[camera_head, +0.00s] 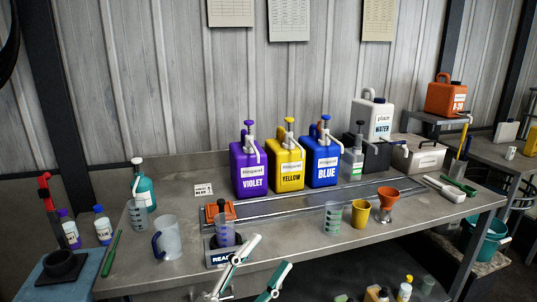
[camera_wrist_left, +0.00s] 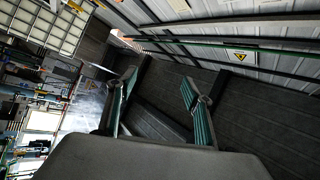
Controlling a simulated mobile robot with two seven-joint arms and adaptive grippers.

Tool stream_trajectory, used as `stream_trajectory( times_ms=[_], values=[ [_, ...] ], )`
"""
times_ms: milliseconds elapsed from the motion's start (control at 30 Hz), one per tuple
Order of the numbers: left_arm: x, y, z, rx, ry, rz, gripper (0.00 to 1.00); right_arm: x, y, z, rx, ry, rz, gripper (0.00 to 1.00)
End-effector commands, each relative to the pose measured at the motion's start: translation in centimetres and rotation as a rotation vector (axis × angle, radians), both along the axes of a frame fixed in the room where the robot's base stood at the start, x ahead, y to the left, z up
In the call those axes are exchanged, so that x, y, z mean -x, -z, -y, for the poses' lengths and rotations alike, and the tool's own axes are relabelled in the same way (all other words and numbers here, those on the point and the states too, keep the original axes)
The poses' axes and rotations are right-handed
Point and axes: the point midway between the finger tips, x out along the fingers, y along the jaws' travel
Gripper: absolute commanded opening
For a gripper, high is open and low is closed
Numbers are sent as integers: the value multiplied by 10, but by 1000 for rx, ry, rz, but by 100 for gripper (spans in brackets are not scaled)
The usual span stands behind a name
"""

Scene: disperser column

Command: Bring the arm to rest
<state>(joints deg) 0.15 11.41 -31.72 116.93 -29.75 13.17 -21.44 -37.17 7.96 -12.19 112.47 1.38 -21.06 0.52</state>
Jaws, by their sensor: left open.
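My left gripper (camera_head: 273,252) is at the bottom middle of the head view, in front of the bench's near edge. Its two white and teal fingers are spread apart with nothing between them. In the left wrist view the same open fingers (camera_wrist_left: 160,84) frame only a dark wall panel. The gripper overlaps the bench front in the picture, just right of the dark stand labelled "READ..." (camera_head: 222,256), whose label it partly covers. I cannot tell whether it touches the bench. My right gripper is not in view.
The metal bench (camera_head: 300,246) carries violet (camera_head: 249,180), yellow (camera_head: 286,178) and blue (camera_head: 322,170) pump jugs. A clear pitcher (camera_head: 168,240), a yellow cup (camera_head: 361,213) and an orange funnel (camera_head: 387,196) stand near its front. Bottles sit low at the bottom right.

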Motion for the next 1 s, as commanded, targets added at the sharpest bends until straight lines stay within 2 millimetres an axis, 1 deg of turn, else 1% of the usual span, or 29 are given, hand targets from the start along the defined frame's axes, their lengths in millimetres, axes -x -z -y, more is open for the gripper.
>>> stream_trajectory(
  times_ms=[33,67,100,133,167,200,267,300,367,400,467,500,600,700,800,900,1000],
  values=[
    [-7,33,-15,23,-32,-115,51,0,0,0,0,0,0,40],
    [-10,52,-23,37,-50,-181,51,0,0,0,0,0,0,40],
    [-13,77,-35,56,-76,-268,51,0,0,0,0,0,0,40],
    [-14,96,-44,70,-94,-330,51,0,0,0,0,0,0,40],
    [-14,115,-53,84,-113,-393,51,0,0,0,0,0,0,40],
    [-12,140,-64,102,-138,-472,51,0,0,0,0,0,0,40],
    [-7,178,-81,128,-175,-589,51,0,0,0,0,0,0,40],
    [0,202,-92,145,-201,-666,51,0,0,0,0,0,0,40],
    [12,238,-109,171,-238,-776,51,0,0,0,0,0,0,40],
    [22,262,-119,188,-264,-849,51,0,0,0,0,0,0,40],
    [40,297,-135,212,-303,-954,51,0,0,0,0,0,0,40],
    [52,317,-145,227,-328,-1020,51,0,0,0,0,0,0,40],
    [85,361,-165,263,-385,-1162,51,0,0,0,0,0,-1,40],
    [113,392,-181,289,-429,-1266,51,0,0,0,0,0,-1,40],
    [132,410,-190,305,-459,-1330,51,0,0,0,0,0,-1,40],
    [140,418,-194,314,-471,-1360,51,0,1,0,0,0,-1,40],
    [142,419,-195,315,-473,-1366,51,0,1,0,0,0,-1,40]
  ],
)
